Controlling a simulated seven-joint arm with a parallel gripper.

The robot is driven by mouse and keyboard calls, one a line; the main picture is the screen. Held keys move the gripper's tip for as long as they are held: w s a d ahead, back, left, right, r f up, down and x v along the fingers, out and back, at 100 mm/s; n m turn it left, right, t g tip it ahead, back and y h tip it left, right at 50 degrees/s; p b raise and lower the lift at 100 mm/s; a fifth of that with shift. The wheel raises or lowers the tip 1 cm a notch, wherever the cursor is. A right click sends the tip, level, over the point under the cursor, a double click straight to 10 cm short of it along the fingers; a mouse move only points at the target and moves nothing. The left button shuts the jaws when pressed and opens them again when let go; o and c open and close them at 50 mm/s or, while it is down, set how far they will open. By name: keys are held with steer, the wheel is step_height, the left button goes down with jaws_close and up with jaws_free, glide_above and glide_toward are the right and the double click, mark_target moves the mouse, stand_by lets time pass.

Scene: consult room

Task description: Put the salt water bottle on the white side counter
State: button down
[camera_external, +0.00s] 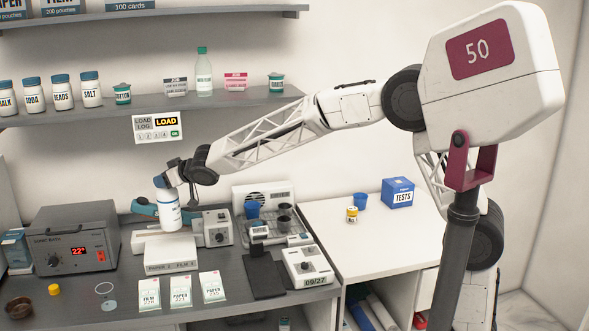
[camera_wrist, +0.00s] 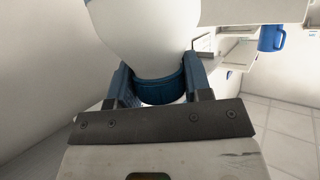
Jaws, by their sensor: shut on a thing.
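My gripper (camera_external: 166,182) is shut on the blue cap of a white bottle (camera_external: 169,213) and holds it upright above the grey bench, over a white device. Its label is too small to read. The wrist view shows the white bottle body (camera_wrist: 155,30) and ribbed blue cap (camera_wrist: 160,86) between my gripper's fingers (camera_wrist: 160,88). A clear bottle with a green cap (camera_external: 204,78) stands on the shelf; I cannot read its label. The white side counter (camera_external: 385,245) is to the right of the grey bench.
On the side counter stand a blue TESTS box (camera_external: 398,192), a blue cup (camera_external: 360,200) and a small yellow-capped jar (camera_external: 352,215); its front is clear. A sonic bath (camera_external: 72,240) and several devices crowd the grey bench. The shelf (camera_external: 250,99) is above it.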

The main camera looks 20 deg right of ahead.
steer(key=shift+d+r, duration=0.1)
steer(key=d+m+t+h, duration=0.3)
steer(key=d+m, duration=0.1)
steer(key=d, duration=3.7)
steer(key=s+d+f+m+h, duration=0.1)
steer(key=s+d+f, duration=0.2)
steer(key=s+d, duration=0.4)
steer(key=s+d+f+m+t+h, duration=0.1)
steer(key=s+d+f+h, duration=0.1)
steer(key=s+d, duration=0.5)
steer(key=s+d+f+m+h, duration=0.1)
steer(key=s+d+f, duration=0.4)
steer(key=d, duration=1)
steer(key=shift+s+d+m+t+h, duration=0.15)
steer(key=shift+s+m+t+h, duration=0.3)
steer(key=shift+s, duration=0.7)
steer(key=shift+w, duration=0.1)
